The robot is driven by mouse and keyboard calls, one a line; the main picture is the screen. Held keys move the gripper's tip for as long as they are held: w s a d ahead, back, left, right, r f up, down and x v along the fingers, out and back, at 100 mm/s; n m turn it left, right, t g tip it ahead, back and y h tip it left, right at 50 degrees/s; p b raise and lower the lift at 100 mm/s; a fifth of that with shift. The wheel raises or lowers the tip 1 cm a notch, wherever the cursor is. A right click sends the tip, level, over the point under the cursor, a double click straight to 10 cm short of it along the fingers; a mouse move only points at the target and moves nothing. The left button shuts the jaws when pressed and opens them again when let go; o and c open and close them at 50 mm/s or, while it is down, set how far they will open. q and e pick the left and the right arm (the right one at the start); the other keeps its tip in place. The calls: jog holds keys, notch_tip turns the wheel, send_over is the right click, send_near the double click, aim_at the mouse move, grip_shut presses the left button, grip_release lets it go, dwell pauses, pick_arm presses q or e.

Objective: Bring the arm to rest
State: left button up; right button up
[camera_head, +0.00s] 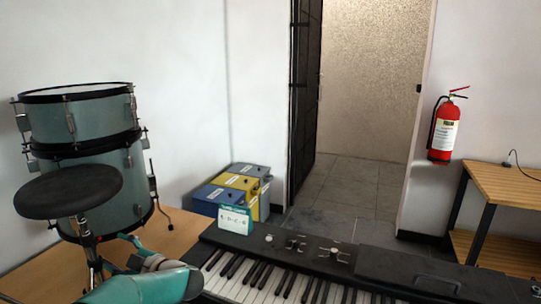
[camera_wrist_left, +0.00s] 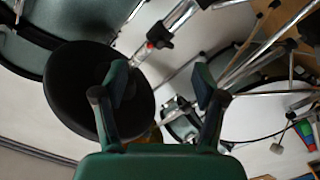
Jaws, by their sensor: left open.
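My left arm, teal and grey, comes in at the lower left of the head view. My left gripper (camera_head: 128,255) is there beside the round black stool, in front of the drums. In the left wrist view the left gripper (camera_wrist_left: 160,82) has its two dark green fingers spread apart with nothing between them. The black round seat (camera_wrist_left: 95,90) lies behind the left finger in that view, and whether they touch cannot be told. My right gripper is in neither view.
Grey-green drums (camera_head: 80,120) and a black stool (camera_head: 68,190) stand at the left. A keyboard (camera_head: 310,265) with a green-and-white card (camera_head: 235,220) fills the front. Blue and yellow boxes (camera_head: 240,182) stand by the wall. A wooden table (camera_head: 510,185) is at the right. The doorway floor is clear.

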pick_arm(q)
notch_tip(320, 180, down, 7)
jog(key=s+a+m+t+h+p, duration=0.2)
jog(key=m+h+p, duration=0.1)
jog(key=m+p, duration=0.25)
jog(key=s+d+f+m+h+p, duration=0.1)
jog(key=s+d+f+m+h, duration=0.3)
jog(key=f, duration=0.3)
jog(key=s+d+f+m+h, duration=0.3)
jog(key=d+f+m+h, duration=0.1)
jog(key=d+f, duration=0.35)
jog(key=s+d+f+m+g+h, duration=0.3)
jog(key=s+d, duration=0.5)
jog(key=s, duration=0.5)
jog(key=s+d+f+m+g+h, duration=0.3)
jog(key=s+d+f+g+h, duration=0.2)
jog(key=s, duration=0.8)
jog(key=d+h, duration=0.1)
jog(key=d, duration=0.2)
jog(key=shift+s+d+h+p, duration=0.3)
jog(key=shift+s+d+p, duration=0.05)
jog(key=shift+s, duration=0.05)
jog(key=shift+f, duration=0.1)
jog(key=shift+c, duration=0.4)
